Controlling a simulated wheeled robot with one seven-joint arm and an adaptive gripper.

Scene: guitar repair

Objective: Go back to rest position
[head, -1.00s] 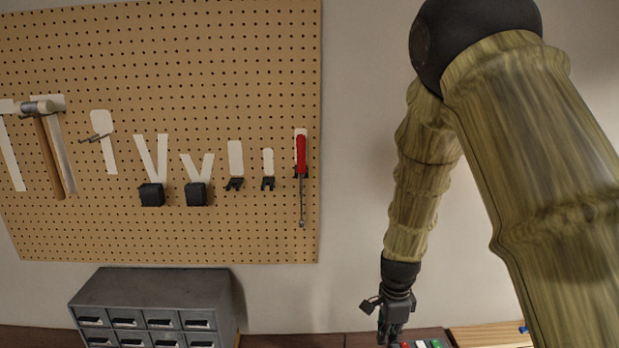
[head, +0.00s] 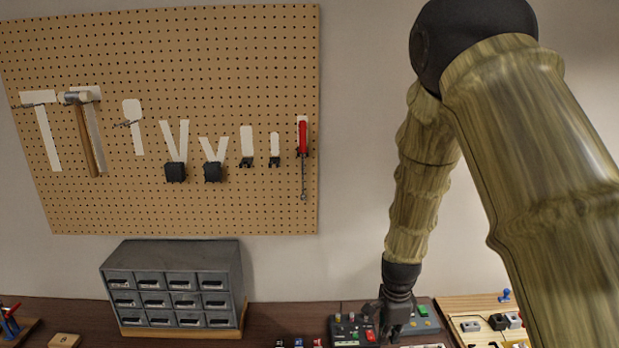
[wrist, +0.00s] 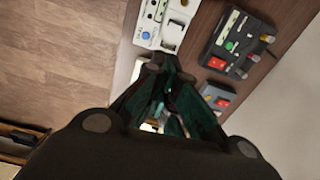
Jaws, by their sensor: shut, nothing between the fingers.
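My gripper (head: 393,325) hangs down at the end of my arm in the head view, in front of the wall and over the back of the workbench. In the wrist view my gripper (wrist: 168,68) has its fingers together and nothing between them. Below it are a white device (wrist: 165,24) and a dark pedal (wrist: 238,44) with red and green buttons. In the head view a dark pedal (head: 352,329) stands just left of my gripper.
A grey drawer cabinet (head: 172,262) stands on the workbench (head: 90,312) at the left. A pegboard (head: 230,60) holds a hammer (head: 88,130) and a red screwdriver (head: 302,140). A wooden board (head: 475,305) with parts lies at the right. The wall between pegboard and arm is bare.

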